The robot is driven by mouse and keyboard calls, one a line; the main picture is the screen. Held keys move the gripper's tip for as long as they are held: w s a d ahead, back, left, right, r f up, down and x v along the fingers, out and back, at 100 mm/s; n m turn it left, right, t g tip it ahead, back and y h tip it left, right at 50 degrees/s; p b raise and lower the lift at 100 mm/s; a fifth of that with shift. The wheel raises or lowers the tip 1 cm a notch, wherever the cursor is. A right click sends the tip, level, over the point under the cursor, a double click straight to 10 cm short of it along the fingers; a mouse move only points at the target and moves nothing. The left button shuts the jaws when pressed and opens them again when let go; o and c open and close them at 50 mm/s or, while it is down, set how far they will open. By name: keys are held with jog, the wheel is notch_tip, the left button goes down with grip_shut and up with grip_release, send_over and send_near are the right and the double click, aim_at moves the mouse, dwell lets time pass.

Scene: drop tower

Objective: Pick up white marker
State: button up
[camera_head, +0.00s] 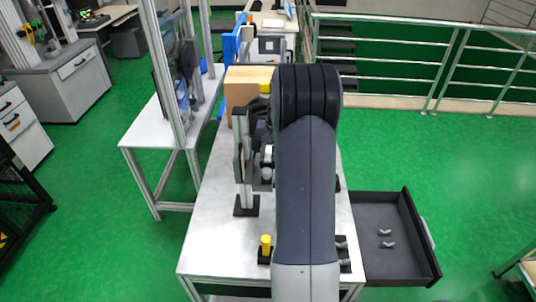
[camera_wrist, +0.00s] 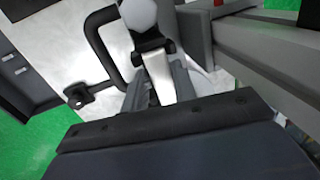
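A white, rounded object (camera_wrist: 138,14), which may be the white marker, shows at the top of the wrist view, cut by the frame edge. My gripper (camera_wrist: 150,48) reaches up to it, with dark parts right at its lower side. I cannot tell whether they touch or hold it. A bright white strip (camera_wrist: 158,76) lies between the grey finger parts. In the head view a small white piece (camera_head: 267,152) shows at the dark tower (camera_head: 242,150), just left of my arm. My arm hides most of the gripper there.
The light worktable (camera_head: 215,215) carries the tower, a cardboard box (camera_head: 243,90) behind it and a yellow-topped piece (camera_head: 265,245) in front. An open dark drawer (camera_head: 385,270) holding small grey items juts out right. A black bent handle (camera_wrist: 92,45) is close in the wrist view.

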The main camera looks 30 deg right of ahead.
jog(key=c, duration=0.4)
jog(key=shift+c, duration=0.2)
